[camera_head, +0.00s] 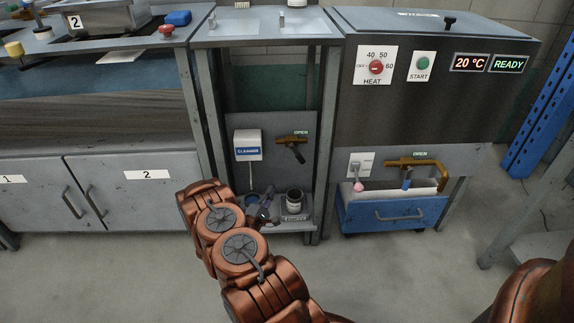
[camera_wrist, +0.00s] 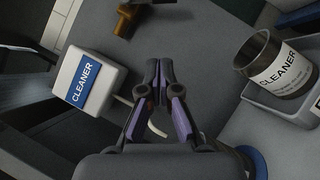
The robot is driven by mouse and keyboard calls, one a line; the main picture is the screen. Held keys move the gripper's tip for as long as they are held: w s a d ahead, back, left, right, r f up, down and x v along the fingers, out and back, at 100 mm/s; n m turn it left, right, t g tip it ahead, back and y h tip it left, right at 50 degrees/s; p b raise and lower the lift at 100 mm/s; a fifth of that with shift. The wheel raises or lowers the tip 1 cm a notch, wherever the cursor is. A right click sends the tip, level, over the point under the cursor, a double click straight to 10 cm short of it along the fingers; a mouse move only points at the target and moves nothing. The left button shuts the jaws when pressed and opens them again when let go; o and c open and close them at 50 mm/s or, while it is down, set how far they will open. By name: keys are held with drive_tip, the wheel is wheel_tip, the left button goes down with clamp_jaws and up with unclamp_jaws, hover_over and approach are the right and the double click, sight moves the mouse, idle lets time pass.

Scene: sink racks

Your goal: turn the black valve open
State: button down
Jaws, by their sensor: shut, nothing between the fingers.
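The black valve (camera_head: 295,150) is a dark lever on a brass pipe (camera_head: 290,137), on the grey panel under the middle counter. In the wrist view part of the brass pipe (camera_wrist: 126,19) shows at the top, with a dark piece at the top edge that may be the lever. My gripper (camera_head: 264,213) is low in front of the panel, below and left of the valve and apart from it. In the wrist view my gripper (camera_wrist: 159,64) has its fingertips together and empty.
A white CLEANER box (camera_head: 247,145) with a pale tube is left of the valve. A dark CLEANER jar (camera_head: 295,200) stands in a grey tray at lower right. Table legs (camera_head: 325,140) flank the bay. A blue-handled valve (camera_head: 407,178) is further right, above a blue drawer (camera_head: 390,215).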

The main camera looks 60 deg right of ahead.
drive_tip(key=b, duration=0.3)
approach(298, 155)
drive_tip(key=w+d+f, duration=0.3)
drive_tip(key=w+d, duration=0.1)
drive_tip(key=s+d+r+b, duration=0.1)
drive_tip(key=d+r+b, duration=0.1)
drive_tip(key=d, duration=0.1)
drive_tip(key=shift+s, duration=0.4)
